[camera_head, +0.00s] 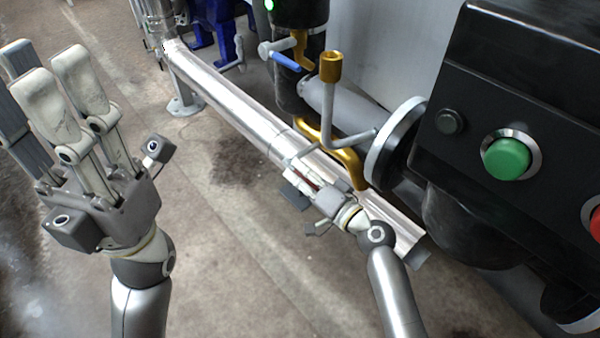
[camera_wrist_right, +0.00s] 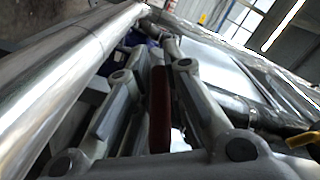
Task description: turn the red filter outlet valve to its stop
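The red filter outlet valve shows as a thin dark red handle (camera_wrist_right: 160,112) in the right wrist view, lengthwise between my right fingers. In the head view only a sliver of red shows among those fingers; the valve body is hidden. My right gripper (camera_head: 298,172) is low beside the shiny pipe. In the right wrist view its fingers (camera_wrist_right: 157,62) close in around the red handle; exact contact of the pads is hard to see. My left gripper (camera_head: 55,85) is raised at the left, fingers up, open and empty, far from the valve.
A long metal pipe (camera_head: 225,95) runs diagonally past my right gripper. Yellow bent pipe (camera_head: 345,160), a brass-topped tube (camera_head: 331,68) and a blue-handled valve (camera_head: 285,61) are close behind. A black panel with a green button (camera_head: 507,158) stands at right. The floor below is clear.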

